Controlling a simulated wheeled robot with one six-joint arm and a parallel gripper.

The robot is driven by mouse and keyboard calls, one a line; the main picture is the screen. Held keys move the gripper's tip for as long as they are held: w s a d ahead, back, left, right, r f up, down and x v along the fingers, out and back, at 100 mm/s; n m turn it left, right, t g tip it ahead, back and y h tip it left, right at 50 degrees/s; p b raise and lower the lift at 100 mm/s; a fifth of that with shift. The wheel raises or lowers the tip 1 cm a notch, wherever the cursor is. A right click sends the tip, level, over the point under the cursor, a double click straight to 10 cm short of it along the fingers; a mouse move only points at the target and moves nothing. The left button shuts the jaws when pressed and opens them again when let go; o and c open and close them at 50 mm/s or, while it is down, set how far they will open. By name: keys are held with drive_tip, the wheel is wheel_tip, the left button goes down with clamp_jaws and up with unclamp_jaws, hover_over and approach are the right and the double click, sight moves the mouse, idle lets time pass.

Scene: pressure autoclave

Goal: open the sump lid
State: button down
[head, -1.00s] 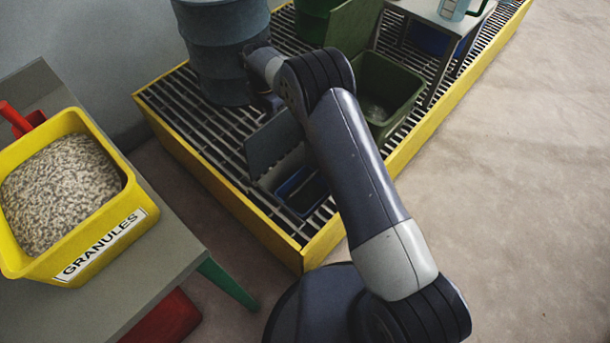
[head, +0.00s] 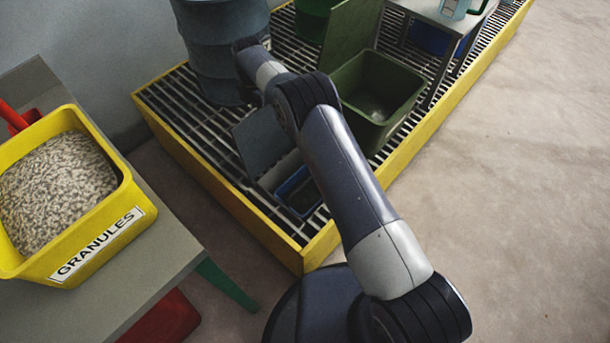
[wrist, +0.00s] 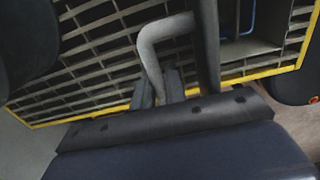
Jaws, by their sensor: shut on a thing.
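The sump lid (head: 262,140) is a flat dark grey plate, standing tilted up at the left edge of the sump opening in the grated deck. A blue-rimmed container (head: 297,192) shows in the uncovered opening, partly behind my arm. In the wrist view the lid (wrist: 208,50) appears nearly edge-on as a dark strip, with a bent light grey handle (wrist: 150,52) on its left side. My gripper (wrist: 165,85) is shut on this handle. In the head view the fingers and handle are hidden behind my wrist.
A blue drum (head: 215,50) stands on the grating close behind my wrist. An open green bin (head: 385,95) stands right of my forearm. A yellow edge (head: 225,195) borders the deck. A yellow granules tub (head: 100,225) sits on a grey bench at left.

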drive_tip(key=c, duration=1.6)
unclamp_jaws()
drive_tip(key=shift+a, duration=0.1)
drive_tip(key=shift+o, duration=0.2)
drive_tip(key=shift+r, duration=0.1)
drive_tip(key=shift+r+p, duration=3.15)
drive_tip(key=shift+r, duration=1.85)
drive_tip(key=shift+f, duration=0.2)
wheel_tip(320, 180, down, 10)
drive_tip(key=b, duration=0.6)
drive_tip(key=shift+r, duration=0.15)
